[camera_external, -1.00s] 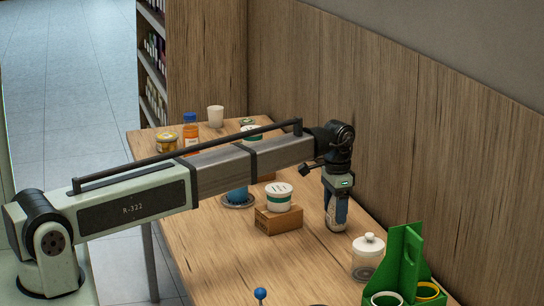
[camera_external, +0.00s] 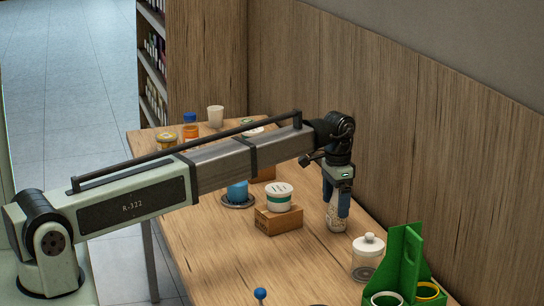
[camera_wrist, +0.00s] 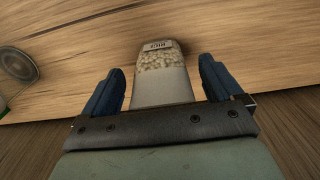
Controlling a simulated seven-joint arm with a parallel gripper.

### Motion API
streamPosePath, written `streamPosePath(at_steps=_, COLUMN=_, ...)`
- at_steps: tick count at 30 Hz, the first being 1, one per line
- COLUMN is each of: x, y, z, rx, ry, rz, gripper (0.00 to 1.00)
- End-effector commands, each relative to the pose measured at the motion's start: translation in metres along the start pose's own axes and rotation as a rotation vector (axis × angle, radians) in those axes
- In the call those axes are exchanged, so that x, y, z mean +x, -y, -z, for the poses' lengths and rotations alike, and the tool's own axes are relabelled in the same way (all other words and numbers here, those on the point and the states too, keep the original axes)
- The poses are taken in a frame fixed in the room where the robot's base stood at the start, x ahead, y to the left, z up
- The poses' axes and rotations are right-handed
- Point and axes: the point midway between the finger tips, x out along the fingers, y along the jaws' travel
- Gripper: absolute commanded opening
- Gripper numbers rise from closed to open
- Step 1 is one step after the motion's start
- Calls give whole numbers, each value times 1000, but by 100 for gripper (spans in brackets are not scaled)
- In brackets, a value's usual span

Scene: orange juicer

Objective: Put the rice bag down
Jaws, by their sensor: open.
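The rice bag (camera_external: 335,219) stands upright on the wooden table, close to the back wall panel. In the wrist view the rice bag (camera_wrist: 163,75) shows a pale lower part, a band of light grains and a small label. My gripper (camera_external: 337,208) is above and around it, pointing down. Its two blue fingers are open, one on each side of the bag, with a gap on both sides in the wrist view (camera_wrist: 162,85). Part of the bag is hidden behind the fingers in the external view.
A lidded glass jar (camera_external: 367,259) and a green caddy (camera_external: 405,262) stand to the right of the bag. A white tub (camera_external: 279,197) on a cardboard box (camera_external: 278,220) is to the left. A blue cup (camera_external: 238,190) is farther left. The front table is mostly clear.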

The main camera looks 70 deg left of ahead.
Motion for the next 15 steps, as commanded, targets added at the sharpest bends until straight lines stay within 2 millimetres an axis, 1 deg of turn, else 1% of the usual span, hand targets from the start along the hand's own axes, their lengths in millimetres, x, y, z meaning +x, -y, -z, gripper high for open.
streamPosePath(at_steps=1, x=-10, y=0, z=1, rx=0, ry=-3, rz=1, gripper=93)
streamPosePath(at_steps=6, x=-43, y=0, z=1, rx=0, ry=-3, rz=1, gripper=93)
streamPosePath(at_steps=12, x=-74, y=0, z=1, rx=0, ry=-1, rz=0, gripper=93)
streamPosePath(at_steps=15, x=-85, y=0, z=1, rx=0, ry=-2, rz=1, gripper=93)
